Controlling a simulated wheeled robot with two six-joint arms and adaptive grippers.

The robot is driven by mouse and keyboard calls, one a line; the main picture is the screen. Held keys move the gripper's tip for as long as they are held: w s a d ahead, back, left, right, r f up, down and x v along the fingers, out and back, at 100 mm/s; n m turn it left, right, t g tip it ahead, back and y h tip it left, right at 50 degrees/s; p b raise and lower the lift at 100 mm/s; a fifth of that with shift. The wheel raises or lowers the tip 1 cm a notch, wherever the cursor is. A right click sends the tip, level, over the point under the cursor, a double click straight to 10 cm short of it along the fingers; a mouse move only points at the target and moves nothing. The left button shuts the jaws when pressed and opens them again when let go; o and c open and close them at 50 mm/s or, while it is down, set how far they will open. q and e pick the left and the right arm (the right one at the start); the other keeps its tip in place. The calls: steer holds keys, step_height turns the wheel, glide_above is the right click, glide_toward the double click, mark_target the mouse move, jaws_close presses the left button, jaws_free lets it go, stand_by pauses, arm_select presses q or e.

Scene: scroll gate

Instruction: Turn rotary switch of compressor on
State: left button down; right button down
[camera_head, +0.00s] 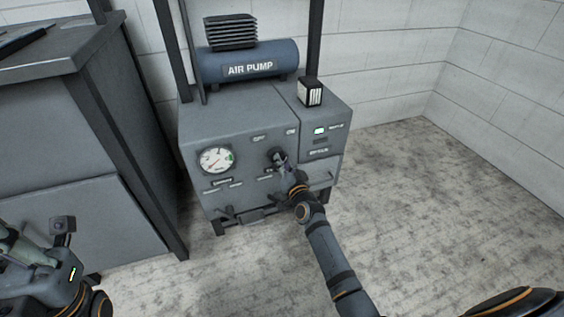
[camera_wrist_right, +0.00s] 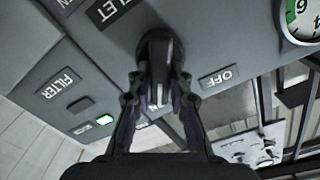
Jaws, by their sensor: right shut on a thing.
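The compressor (camera_head: 232,125) is a grey cabinet with a blue tank marked AIR PUMP on top. Its dark rotary switch (camera_head: 277,155) sits on the front panel, right of the round gauge. In the right wrist view the switch (camera_wrist_right: 155,50) lies between the fingers, near an OFF label (camera_wrist_right: 221,77). My right gripper (camera_head: 282,162) is shut on the switch; its fingers show in the wrist view (camera_wrist_right: 156,85). The knob's exact pointing is hard to tell. My left gripper (camera_head: 62,232) is low at the left, away from the compressor; its fingers are not clear.
A pressure gauge (camera_head: 216,160) and a lit green indicator (camera_head: 320,131) are on the compressor's front. A dark workbench (camera_head: 75,130) stands at the left. The floor (camera_head: 440,190) to the right is clear, with white block walls behind.

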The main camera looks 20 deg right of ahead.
steer(key=shift+m, duration=0.4)
steer(key=c, duration=1.2)
jaws_free()
steer(key=s, duration=1.2)
steer(key=shift+d, duration=0.25)
